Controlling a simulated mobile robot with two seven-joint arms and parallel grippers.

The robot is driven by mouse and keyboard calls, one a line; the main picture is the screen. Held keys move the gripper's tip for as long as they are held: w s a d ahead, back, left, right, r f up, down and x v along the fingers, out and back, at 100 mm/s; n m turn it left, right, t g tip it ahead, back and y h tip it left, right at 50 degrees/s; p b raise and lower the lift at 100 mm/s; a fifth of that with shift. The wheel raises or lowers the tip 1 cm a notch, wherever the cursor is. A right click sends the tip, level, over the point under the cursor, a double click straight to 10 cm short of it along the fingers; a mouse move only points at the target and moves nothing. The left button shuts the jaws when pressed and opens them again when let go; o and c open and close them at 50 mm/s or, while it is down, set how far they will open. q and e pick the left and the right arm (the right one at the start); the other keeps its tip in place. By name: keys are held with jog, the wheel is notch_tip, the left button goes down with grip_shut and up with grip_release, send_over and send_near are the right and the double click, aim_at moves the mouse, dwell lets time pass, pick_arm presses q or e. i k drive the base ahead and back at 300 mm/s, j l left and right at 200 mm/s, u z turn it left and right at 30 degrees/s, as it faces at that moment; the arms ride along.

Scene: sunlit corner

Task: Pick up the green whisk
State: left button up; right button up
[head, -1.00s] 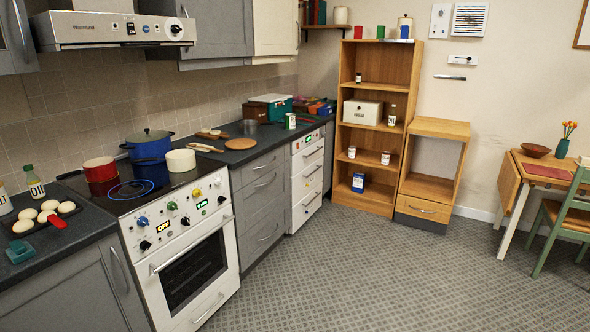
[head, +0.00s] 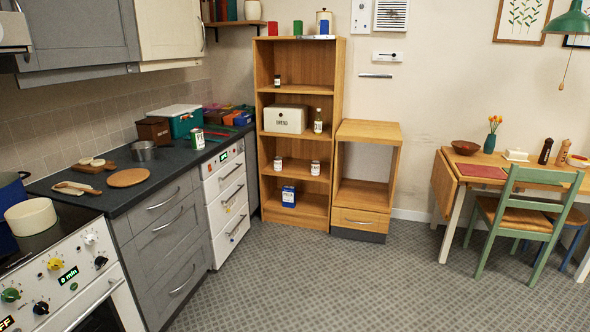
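I cannot make out a green whisk anywhere in the head view. Small items lie on the dark countertop (head: 160,178) at the left, and several coloured items lie at its far end by the corner, too small to tell apart. Neither of my grippers shows in the head view.
A stove (head: 62,285) with a cream pot (head: 31,217) is at the near left. Grey drawers (head: 165,243) and white drawers (head: 228,205) line the left. A wooden shelf (head: 298,205) and low cabinet (head: 362,220) stand at the back. A table (head: 452,190) and green chair (head: 520,222) are right. The patterned floor (head: 350,290) is clear.

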aim_at(218, 127)
jog(key=i, duration=1.4)
jog(key=i+l+u, duration=0.15)
jog(key=i+u, duration=0.2)
jog(key=i, duration=0.25)
jog(key=i+l+u, duration=0.35)
jog(key=i, duration=0.25)
jog(key=i+l+u, duration=0.35)
jog(key=i, duration=0.2)
jog(key=i+l+u, duration=0.4)
jog(key=i+l, duration=1.9)
jog(key=l, duration=0.1)
